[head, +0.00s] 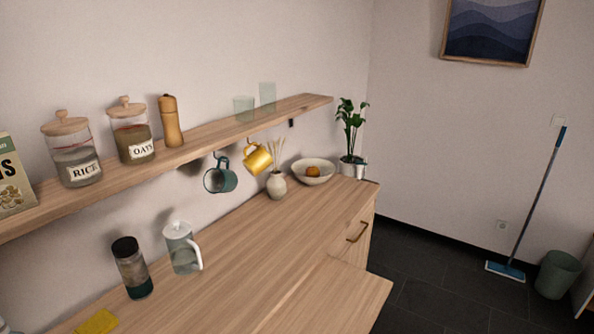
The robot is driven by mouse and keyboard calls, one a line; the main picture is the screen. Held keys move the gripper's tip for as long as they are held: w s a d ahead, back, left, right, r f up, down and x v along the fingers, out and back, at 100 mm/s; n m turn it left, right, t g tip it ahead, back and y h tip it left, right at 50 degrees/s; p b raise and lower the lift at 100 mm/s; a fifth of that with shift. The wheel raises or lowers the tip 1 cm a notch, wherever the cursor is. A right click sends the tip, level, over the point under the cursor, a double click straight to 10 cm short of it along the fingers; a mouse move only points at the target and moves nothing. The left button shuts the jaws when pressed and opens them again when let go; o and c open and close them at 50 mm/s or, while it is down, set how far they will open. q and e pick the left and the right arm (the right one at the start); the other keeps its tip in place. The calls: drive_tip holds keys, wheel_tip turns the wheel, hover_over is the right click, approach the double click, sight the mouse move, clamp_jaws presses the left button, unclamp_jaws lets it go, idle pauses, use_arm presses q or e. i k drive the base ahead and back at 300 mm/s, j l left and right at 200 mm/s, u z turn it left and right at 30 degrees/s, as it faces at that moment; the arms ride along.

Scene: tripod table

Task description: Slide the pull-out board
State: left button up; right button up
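A light wooden board (340,296) juts out from the front of the wooden counter (255,240) in the lower middle of the head view. I take it to be the pull-out board. Its right corner and part of its front edge show, and the picture's bottom edge cuts off the rest. Neither of my grippers is in view, and nothing is seen touching the board.
A drawer handle (358,232) sticks out beyond the board.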

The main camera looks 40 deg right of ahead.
sight(338, 296)
drive_tip(key=z, duration=1.7)
